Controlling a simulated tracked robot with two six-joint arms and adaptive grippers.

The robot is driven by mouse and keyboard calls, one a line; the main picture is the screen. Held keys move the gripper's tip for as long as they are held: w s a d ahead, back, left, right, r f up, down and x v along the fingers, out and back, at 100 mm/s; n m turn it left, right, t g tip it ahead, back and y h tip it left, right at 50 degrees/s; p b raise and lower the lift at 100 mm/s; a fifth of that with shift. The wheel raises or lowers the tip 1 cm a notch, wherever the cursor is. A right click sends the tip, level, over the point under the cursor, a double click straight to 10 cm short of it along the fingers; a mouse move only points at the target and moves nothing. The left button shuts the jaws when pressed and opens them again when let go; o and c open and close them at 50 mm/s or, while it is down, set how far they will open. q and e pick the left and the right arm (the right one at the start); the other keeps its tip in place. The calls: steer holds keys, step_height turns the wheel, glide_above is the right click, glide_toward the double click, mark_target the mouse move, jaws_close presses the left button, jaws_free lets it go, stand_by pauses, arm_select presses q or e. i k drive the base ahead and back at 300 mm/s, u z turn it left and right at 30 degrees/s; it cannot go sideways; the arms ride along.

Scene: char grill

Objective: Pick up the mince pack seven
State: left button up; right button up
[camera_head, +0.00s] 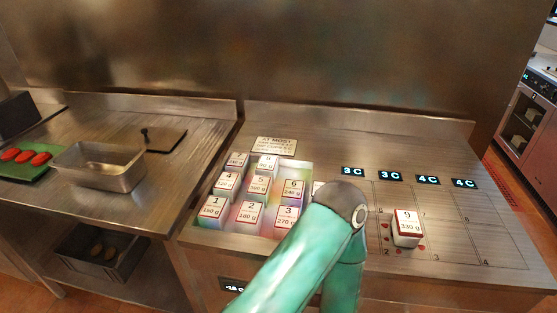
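The numbered mince packs sit in a tray (308,170) on the left part of the right-hand steel counter. The back-left pack (237,159) is partly hidden behind pack four (227,181). Its number is too small to read surely, but its place in the row, left of pack eight (267,164), fits seven. Packs one (213,209), two (250,213), three (287,215), five (260,185) and six (292,189) stand around it. A teal arm of mine bends in front of the tray's right side. Neither gripper shows.
Pack nine (407,226) stands alone on the marked grid at the right. A sign (275,146) lies behind the tray. Temperature displays (390,177) line the counter. A metal pan (99,166) and green board (28,168) with red items are on the left counter.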

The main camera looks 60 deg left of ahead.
mark_target(238, 162)
steer(key=z, duration=0.05)
steer(key=k, duration=1.55)
steer(key=u, duration=1.2)
steer(key=k, duration=0.1)
steer(key=z, duration=1.55)
steer(key=i, duration=0.1)
steer(key=u, duration=2.75)
steer(key=k, duration=0.5)
steer(key=u, duration=0.15)
steer(key=i, duration=1.35)
steer(key=z, duration=0.25)
